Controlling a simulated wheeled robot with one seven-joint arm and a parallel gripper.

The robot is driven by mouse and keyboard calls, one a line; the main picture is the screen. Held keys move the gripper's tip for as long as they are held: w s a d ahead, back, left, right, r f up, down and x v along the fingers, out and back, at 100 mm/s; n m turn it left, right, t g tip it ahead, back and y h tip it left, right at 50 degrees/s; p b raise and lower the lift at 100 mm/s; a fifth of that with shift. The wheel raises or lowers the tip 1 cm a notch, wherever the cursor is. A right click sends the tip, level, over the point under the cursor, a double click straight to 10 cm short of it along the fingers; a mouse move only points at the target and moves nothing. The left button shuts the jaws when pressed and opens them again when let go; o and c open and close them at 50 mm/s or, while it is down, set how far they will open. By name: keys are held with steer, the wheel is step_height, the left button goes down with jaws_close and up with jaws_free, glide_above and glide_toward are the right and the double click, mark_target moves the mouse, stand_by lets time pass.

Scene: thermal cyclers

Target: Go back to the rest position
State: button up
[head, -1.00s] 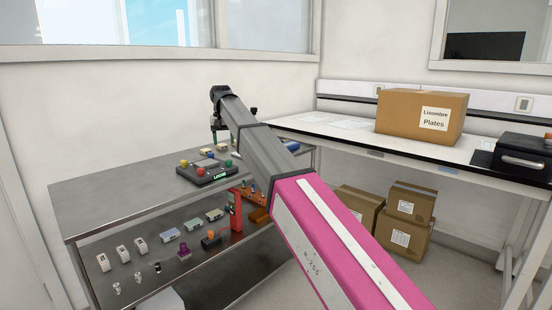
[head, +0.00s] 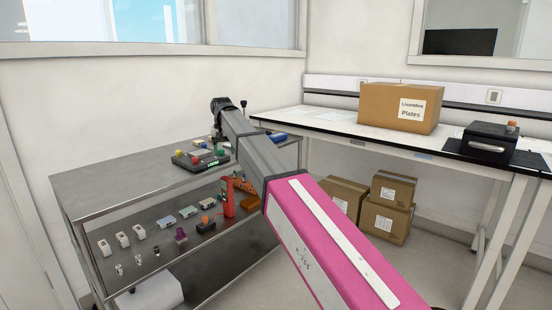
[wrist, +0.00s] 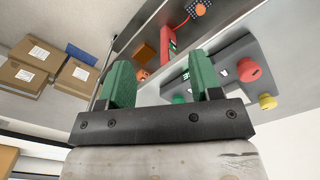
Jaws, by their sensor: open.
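My gripper shows in the wrist view (wrist: 162,85), with two green fingers spread apart and nothing between them. In the head view my arm reaches out over the metal shelf cart (head: 110,190), and the gripper's fingers are mostly hidden behind the wrist. A dark device with coloured knobs (head: 200,160) sits on the cart's top near the gripper. In the wrist view this device (wrist: 215,72) lies beyond the right finger, apart from it.
The cart's lower shelf holds several small items, among them a red meter (head: 227,197). At right a white bench (head: 340,122) carries a large cardboard box (head: 385,105) and a black device (head: 490,143). Several boxes (head: 390,190) stand beneath it. The cart's left top is bare.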

steer(key=s+d+f, duration=0.3)
steer(key=d+f, duration=0.9)
steer(key=f, duration=0.2)
steer(key=s+d+f+m, duration=0.1)
steer(key=s+d+f, duration=1)
steer(key=d, duration=0.3)
steer(key=s+d+f+m, duration=0.1)
steer(key=s+d+f, duration=1)
steer(key=d+f, duration=0.3)
steer(key=shift+m, duration=0.4)
steer(key=shift+f, duration=0.1)
